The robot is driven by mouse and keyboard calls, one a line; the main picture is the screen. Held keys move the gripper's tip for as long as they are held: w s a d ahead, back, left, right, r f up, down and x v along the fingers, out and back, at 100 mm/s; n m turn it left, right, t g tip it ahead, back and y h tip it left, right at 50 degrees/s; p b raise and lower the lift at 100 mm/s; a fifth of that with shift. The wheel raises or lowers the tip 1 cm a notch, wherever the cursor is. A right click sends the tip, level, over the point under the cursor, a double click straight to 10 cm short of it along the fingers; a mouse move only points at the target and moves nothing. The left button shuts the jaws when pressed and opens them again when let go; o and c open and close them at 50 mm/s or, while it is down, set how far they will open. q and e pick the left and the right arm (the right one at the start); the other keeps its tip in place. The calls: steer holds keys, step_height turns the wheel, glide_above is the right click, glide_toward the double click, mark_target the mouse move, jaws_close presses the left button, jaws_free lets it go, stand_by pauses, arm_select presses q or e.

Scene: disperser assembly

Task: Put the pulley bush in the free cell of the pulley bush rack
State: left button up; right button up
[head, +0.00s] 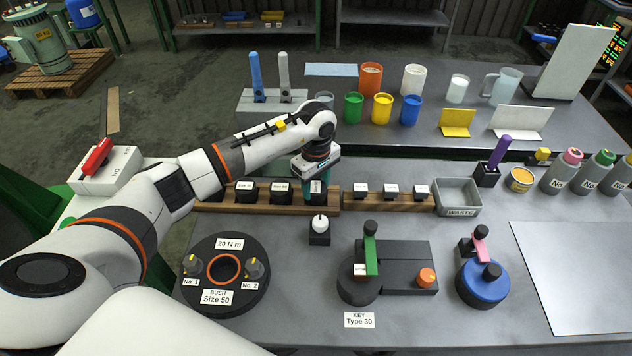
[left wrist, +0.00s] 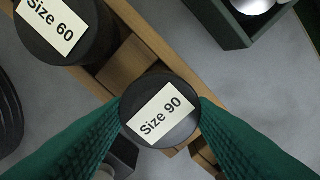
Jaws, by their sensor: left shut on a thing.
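The pulley bush is a dark cylinder with a "Size 90" label, seen from above in the left wrist view (left wrist: 160,112). My left gripper (head: 316,188) is shut on it, with one green finger on each side. In the head view the bush is at the right end of the wooden pulley bush rack (head: 265,209), about level with its neighbours. I cannot tell whether it is fully seated in the cell. A "Size 60" bush (head: 279,193) stands to its left, also in the left wrist view (left wrist: 62,30). My right gripper is out of view.
A second wooden rack (head: 390,203) with small labelled parts and a grey waste bin (head: 458,196) stand to the right. A small black block with a white knob (head: 320,230) stands just in front. A round bush fixture (head: 222,305) is at the front left.

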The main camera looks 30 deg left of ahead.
mark_target(316, 187)
arm_select(q)
steer(key=o, duration=1.4)
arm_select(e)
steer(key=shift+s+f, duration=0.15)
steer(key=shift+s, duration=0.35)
arm_select(q)
steer(key=shift+o, duration=0.2)
step_height(316, 187, up, 12)
steer(key=b, duration=0.3)
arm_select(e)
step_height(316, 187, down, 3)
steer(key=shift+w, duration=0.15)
arm_select(q)
steer(key=shift+r, duration=0.1)
